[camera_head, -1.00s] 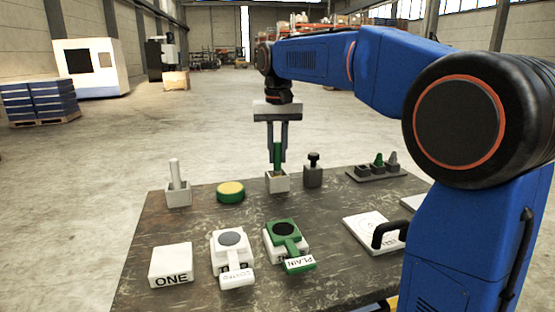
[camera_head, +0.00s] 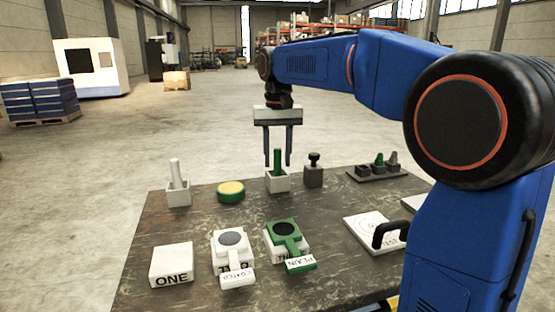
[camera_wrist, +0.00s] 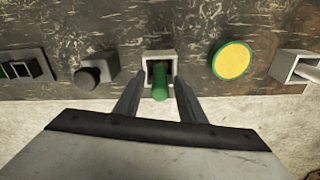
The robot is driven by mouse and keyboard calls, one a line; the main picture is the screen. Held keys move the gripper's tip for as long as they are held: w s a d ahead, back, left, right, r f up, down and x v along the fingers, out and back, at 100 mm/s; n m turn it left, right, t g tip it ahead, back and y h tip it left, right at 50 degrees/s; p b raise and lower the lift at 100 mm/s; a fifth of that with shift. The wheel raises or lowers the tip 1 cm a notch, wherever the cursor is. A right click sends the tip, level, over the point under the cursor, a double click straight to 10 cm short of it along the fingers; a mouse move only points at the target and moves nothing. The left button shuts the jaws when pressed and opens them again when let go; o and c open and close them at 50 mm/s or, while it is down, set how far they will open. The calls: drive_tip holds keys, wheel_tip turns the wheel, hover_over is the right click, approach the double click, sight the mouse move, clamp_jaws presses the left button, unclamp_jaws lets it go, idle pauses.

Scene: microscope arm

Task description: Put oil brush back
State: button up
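The green-handled brush (camera_head: 277,160) stands upright in a small white square holder (camera_head: 277,184) at the table's far edge. In the wrist view the green handle (camera_wrist: 160,82) rises from the holder (camera_wrist: 159,57). My gripper (camera_head: 278,164) is open, its two fingers apart on either side of the handle's top, with gaps showing on both sides. In the wrist view the open fingertips (camera_wrist: 158,82) flank the handle without touching it. The brush's lower end is hidden inside the holder. I cannot tell from its look alone that it is the oil brush.
A white-handled brush in a holder (camera_head: 178,188) and a yellow-green round pad (camera_head: 231,191) stand to the left. A grey block with a black knob (camera_head: 313,172) stands close right. A slotted rack (camera_head: 377,171) is farther right. Two slide stands (camera_head: 232,247) (camera_head: 286,240) lie nearer.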

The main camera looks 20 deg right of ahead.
drive_tip(key=r, duration=1.1)
drive_tip(key=shift+s+r, duration=0.2)
drive_tip(key=shift+s, duration=0.1)
